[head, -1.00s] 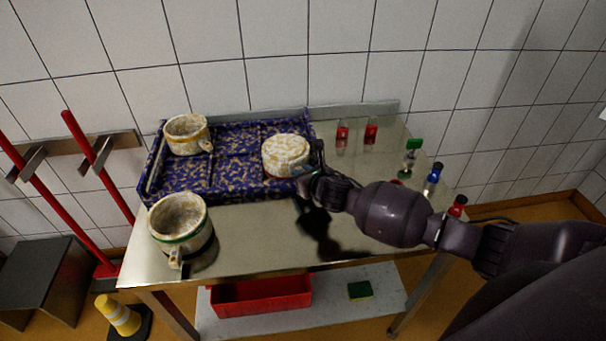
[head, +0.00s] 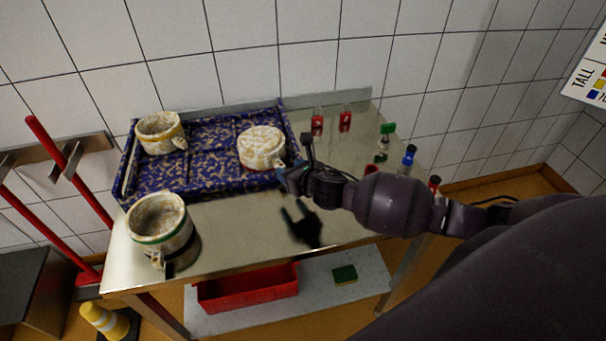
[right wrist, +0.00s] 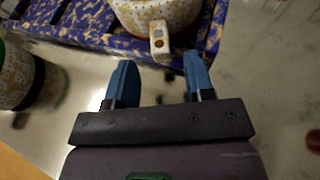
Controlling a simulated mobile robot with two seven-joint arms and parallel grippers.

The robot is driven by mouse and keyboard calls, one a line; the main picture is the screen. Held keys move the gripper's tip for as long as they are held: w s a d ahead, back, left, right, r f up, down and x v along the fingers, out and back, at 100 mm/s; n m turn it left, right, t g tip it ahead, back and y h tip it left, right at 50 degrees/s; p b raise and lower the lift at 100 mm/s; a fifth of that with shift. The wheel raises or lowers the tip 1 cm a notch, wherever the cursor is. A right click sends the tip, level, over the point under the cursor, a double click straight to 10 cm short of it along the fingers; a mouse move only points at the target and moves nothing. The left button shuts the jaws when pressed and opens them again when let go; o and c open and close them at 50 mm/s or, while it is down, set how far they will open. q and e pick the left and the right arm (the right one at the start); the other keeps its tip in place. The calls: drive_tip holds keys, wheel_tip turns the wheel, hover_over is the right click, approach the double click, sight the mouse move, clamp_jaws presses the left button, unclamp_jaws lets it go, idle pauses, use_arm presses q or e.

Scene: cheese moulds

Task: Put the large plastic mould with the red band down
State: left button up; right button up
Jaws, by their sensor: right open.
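The large mould with the red band (head: 262,146) is speckled cream and yellow. It stands in the right part of the blue speckled tray (head: 205,184), with its closed, flat face up. In the right wrist view the mould (right wrist: 178,14) shows its handle (right wrist: 160,43) pointing toward my fingers, with a reddish line low on its wall. My right gripper (head: 295,166) is open and empty just right of the mould. In the right wrist view a gap lies between the fingertips (right wrist: 160,76) and the handle. My left gripper is not in view.
A yellow-banded mould (head: 160,133) stands in the tray's back left. A green-banded mould (head: 160,226) stands on the steel table (head: 240,232) at the front left. Red, green and blue small items line the table's back and right. The table front centre is clear.

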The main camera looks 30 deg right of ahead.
drive_tip(key=v, duration=0.6)
drive_tip(key=shift+s, duration=0.1)
idle(0.4)
